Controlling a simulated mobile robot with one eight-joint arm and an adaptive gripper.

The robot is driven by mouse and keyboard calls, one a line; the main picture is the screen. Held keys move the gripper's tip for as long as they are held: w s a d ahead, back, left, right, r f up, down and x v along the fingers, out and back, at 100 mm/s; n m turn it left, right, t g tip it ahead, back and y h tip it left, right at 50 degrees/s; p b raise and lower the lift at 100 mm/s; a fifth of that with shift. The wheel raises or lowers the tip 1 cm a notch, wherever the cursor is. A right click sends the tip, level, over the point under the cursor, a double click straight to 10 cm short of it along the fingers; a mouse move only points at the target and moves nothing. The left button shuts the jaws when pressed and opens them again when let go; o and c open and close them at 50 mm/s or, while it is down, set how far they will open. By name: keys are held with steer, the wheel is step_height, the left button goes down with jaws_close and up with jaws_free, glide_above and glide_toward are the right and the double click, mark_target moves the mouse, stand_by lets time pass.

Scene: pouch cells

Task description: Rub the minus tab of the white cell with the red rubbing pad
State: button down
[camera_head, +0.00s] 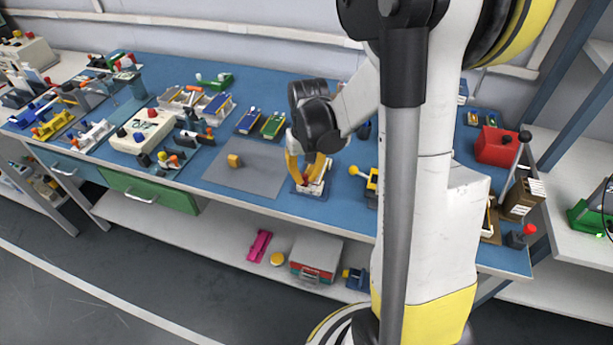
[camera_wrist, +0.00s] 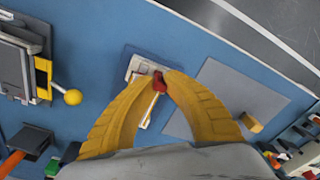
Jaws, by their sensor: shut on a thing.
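My gripper (camera_wrist: 159,80) has its yellow fingers closed on a small red pad (camera_wrist: 158,84). In the head view my gripper (camera_head: 305,178) points down at a blue tray (camera_head: 313,196) near the bench's front edge. The white cell (camera_wrist: 141,67) lies in that tray, which also shows in the wrist view (camera_wrist: 126,58). The pad is over the white cell, close to its upper end in the wrist view. The fingers and pad hide part of the cell. I cannot tell whether the pad touches a tab, nor which tab is minus.
A grey mat (camera_head: 228,178) with a yellow block (camera_head: 235,160) lies left of the tray. Blue and green cells (camera_head: 272,125) in holders stand behind. A fixture with a yellow knob (camera_wrist: 73,97) stands on the other side. Blue bench surface (camera_wrist: 95,25) is clear between them.

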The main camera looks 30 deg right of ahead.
steer(key=shift+w+a, duration=0.2)
steer(key=shift+w, duration=0.1)
steer(key=shift+s+d, duration=0.5)
steer(key=shift+s, duration=0.15)
step_height(320, 180, up, 7)
steer(key=p, duration=0.5)
steer(key=shift+r, duration=0.1)
